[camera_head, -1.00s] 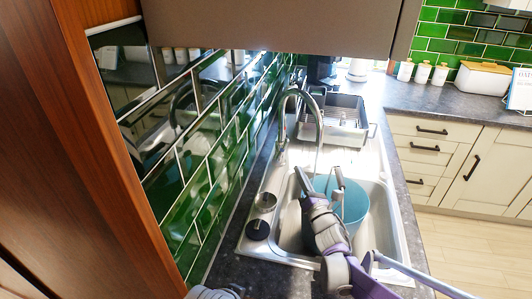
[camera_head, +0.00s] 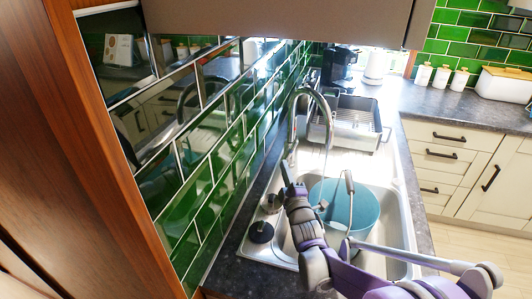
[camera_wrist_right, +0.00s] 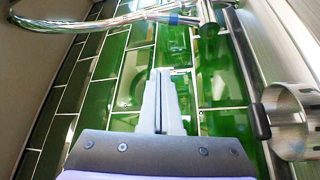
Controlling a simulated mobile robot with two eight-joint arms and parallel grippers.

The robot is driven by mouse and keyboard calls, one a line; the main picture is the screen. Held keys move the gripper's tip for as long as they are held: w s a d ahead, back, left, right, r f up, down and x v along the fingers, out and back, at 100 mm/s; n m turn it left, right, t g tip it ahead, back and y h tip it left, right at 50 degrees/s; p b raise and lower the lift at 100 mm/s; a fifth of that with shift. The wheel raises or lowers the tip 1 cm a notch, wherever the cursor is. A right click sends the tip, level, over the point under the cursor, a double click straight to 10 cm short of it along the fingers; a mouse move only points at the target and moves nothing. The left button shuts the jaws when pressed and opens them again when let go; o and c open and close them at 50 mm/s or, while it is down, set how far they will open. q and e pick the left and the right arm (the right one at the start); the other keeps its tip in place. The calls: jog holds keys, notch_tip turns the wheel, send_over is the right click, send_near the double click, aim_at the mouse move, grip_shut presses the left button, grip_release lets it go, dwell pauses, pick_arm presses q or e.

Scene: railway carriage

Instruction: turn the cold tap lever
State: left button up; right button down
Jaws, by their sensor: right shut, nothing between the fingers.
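The chrome tap (camera_head: 293,112) arches over the sink in the head view. My right gripper (camera_head: 286,174) is shut and empty, its tips close to the foot of the tap; I cannot tell whether they touch it. In the right wrist view the shut fingers (camera_wrist_right: 163,100) point at the green tiles, with chrome tap parts (camera_wrist_right: 110,20) beyond them. A blue band (camera_wrist_right: 174,19) sits on a chrome part there, possibly the cold lever; it is apart from the fingertips in the picture. The lever is not clear in the head view. My left gripper is not in view.
A teal bowl (camera_head: 362,212) stands in the steel sink (camera_head: 402,205). A grey dish rack (camera_head: 357,132) is behind it. Two small round items, one dark (camera_head: 261,232), stand by the tiled wall (camera_head: 215,160) on the left. A cabinet (camera_head: 285,18) hangs above.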

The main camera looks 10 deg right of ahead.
aim_at(290, 153)
jog(key=w, duration=0.3)
jog(key=w+d+p, duration=0.1)
jog(key=w, duration=0.2)
jog(key=w+p, duration=0.1)
jog(key=w, duration=0.2)
jog(key=shift+w+d+r, duration=0.25)
jog(key=shift+w+r, duration=0.05)
jog(key=shift+r, duration=0.1)
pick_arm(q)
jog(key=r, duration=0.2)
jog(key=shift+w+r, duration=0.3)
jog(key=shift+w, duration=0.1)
pick_arm(e)
jog(key=shift+s+d+f, duration=0.2)
jog(key=shift+s+d, duration=0.05)
jog(key=shift+d, duration=0.35)
